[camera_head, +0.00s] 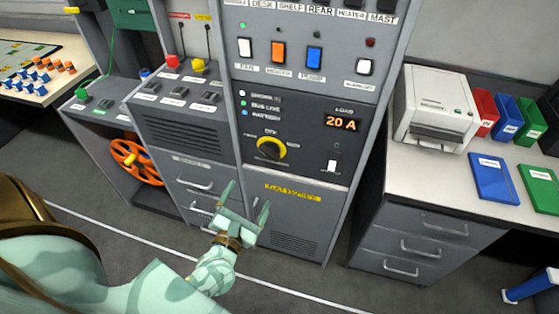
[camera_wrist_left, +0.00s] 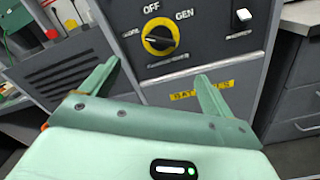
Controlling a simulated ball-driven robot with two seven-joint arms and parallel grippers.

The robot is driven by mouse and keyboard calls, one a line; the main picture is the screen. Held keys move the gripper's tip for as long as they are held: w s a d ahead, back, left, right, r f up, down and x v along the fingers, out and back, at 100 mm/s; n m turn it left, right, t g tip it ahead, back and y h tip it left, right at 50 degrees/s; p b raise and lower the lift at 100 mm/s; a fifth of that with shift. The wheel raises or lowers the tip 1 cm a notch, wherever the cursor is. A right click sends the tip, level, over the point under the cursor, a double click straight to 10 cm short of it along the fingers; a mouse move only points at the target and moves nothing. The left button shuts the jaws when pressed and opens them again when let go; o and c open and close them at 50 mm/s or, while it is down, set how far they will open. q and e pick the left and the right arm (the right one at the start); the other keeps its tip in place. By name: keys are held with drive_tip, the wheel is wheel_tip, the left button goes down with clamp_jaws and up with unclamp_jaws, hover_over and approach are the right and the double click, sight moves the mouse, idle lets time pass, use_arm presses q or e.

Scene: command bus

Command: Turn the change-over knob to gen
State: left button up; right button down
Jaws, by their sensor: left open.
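The change-over knob (camera_head: 270,149) is a black handle on a yellow ring, set in the dark front panel of the grey cabinet. In the left wrist view the knob (camera_wrist_left: 160,37) shows "OFF" printed above it and "GEN" to its upper right. Another label at its left is hard to read. The handle lies roughly sideways; which end is its pointer I cannot tell. My left gripper (camera_head: 248,195) is open and empty, in front of the cabinet and below the knob, apart from it. Its fingers (camera_wrist_left: 158,72) frame the space below the knob. My right gripper is not in view.
A white switch (camera_head: 332,160) and a "20 A" display (camera_head: 342,123) are right of the knob. A row of coloured rocker switches (camera_head: 278,52) is above. An orange handwheel (camera_head: 137,163) is at the left. A white printer (camera_head: 436,107) stands on the right counter.

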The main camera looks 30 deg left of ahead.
sight(269, 156)
use_arm(q)
drive_tip(key=b+x, duration=0.2)
drive_tip(key=x, duration=1.3)
drive_tip(key=shift+d+f+b, duration=0.1)
drive_tip(key=shift+d+b, duration=0.1)
drive_tip(key=shift+b, duration=0.15)
drive_tip(key=shift+w+a, duration=0.15)
drive_tip(key=shift+w, duration=0.55)
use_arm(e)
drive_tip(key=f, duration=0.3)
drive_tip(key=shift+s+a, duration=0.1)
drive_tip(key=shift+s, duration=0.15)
use_arm(q)
drive_tip(key=c, duration=1)
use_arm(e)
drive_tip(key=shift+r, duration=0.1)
